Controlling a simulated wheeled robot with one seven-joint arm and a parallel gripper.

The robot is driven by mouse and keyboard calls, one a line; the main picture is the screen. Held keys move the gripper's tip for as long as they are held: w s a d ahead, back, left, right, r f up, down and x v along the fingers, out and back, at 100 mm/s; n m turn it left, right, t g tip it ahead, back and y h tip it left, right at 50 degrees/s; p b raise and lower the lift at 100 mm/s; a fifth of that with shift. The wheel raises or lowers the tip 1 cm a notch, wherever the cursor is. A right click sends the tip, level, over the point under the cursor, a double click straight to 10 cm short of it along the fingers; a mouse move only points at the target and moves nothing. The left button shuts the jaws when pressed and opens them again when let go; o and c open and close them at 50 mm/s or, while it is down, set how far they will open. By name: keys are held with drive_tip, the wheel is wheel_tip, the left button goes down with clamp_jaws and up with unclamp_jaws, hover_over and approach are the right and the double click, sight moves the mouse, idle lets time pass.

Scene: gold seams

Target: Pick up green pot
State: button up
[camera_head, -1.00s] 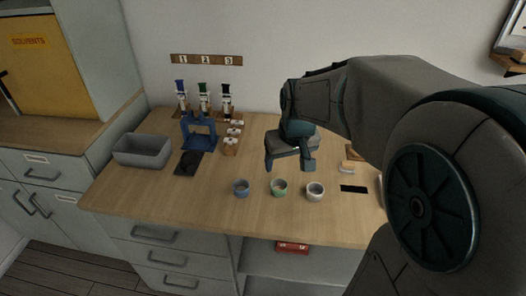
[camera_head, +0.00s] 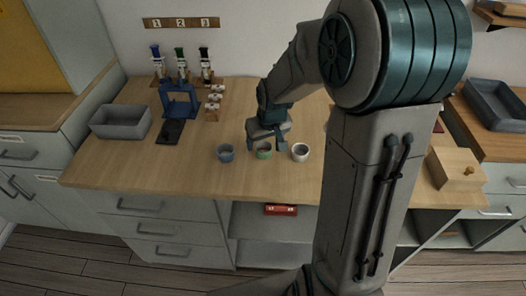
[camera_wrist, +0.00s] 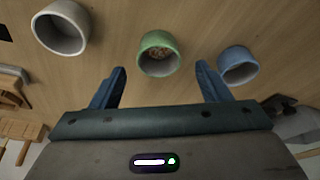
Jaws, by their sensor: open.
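The green pot (camera_head: 264,152) stands on the wooden worktop, between a blue pot (camera_head: 226,153) on its left and a white pot (camera_head: 300,152) on its right. My gripper (camera_head: 266,146) is open and empty, close above and behind the green pot. In the wrist view my gripper (camera_wrist: 162,78) has its two blue fingers spread apart, with no contact on the pot visible.
A grey bin (camera_head: 121,122), a blue stand (camera_head: 180,101) and a black pad (camera_head: 170,132) are on the left of the worktop (camera_head: 120,172). Several bottles stand at the back. A wooden box (camera_head: 455,168) is at the right. The worktop in front of the pots is clear.

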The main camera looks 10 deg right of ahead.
sight(264, 151)
drive_tip(key=shift+x, duration=1.45)
drive_tip(key=c, duration=1.1)
drive_tip(key=shift+o, duration=0.2)
drive_tip(key=shift+r, duration=0.15)
